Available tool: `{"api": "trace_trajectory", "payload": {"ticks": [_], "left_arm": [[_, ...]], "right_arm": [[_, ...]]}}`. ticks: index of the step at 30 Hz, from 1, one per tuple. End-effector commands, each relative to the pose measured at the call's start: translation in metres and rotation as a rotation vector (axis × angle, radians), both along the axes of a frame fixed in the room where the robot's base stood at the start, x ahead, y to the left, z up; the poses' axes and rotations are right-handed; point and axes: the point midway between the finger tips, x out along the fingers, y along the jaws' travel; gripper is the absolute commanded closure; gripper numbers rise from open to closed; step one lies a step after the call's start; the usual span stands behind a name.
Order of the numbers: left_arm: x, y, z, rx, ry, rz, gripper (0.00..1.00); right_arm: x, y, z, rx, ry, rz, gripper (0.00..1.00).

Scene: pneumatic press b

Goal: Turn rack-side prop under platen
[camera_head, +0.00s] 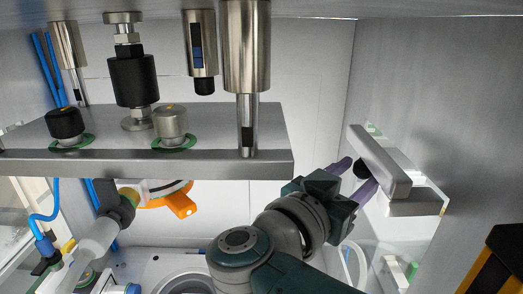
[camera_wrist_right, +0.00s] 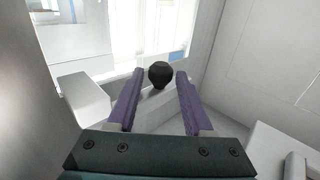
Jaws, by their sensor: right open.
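The platen (camera_head: 200,165) is a thick grey plate spanning the upper left of the head view. A prop, a pale grey bar (camera_head: 378,160) with a black knob (camera_head: 361,168), sits by the right wall, to the right of the platen and apart from it. My right gripper (camera_head: 358,175) is open, its purple fingers on either side of the knob. I cannot tell whether the fingers touch the knob. My left gripper is not in view.
Metal cylinders (camera_head: 246,50) and a black coupling (camera_head: 133,80) stand above the platen. An orange part (camera_head: 180,204) and a white tube-shaped part (camera_head: 95,245) sit below it. The grey right wall (camera_head: 440,110) is close to the prop. A yellow-black part (camera_head: 492,265) is at lower right.

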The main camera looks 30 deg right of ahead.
Motion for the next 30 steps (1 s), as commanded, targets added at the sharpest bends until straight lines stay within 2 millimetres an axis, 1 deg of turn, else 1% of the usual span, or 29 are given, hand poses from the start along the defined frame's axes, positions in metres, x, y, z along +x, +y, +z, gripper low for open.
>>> {"api": "trace_trajectory", "payload": {"ticks": [9,21,23,30], "left_arm": [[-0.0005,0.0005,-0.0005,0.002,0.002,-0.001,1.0],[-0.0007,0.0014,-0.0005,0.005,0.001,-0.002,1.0],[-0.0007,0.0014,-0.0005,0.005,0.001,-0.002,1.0],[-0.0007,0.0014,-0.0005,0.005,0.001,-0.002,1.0]], "right_arm": [[0.0003,0.0002,0.0002,0.0,0.0,0.0,0.49],[0.0002,0.0002,0.0,0.001,0.0,0.0,0.94],[0.0002,0.0002,0.0,0.001,0.0,0.0,1.0],[0.0002,0.0002,-0.0001,0.001,0.0,0.0,1.0]]}}
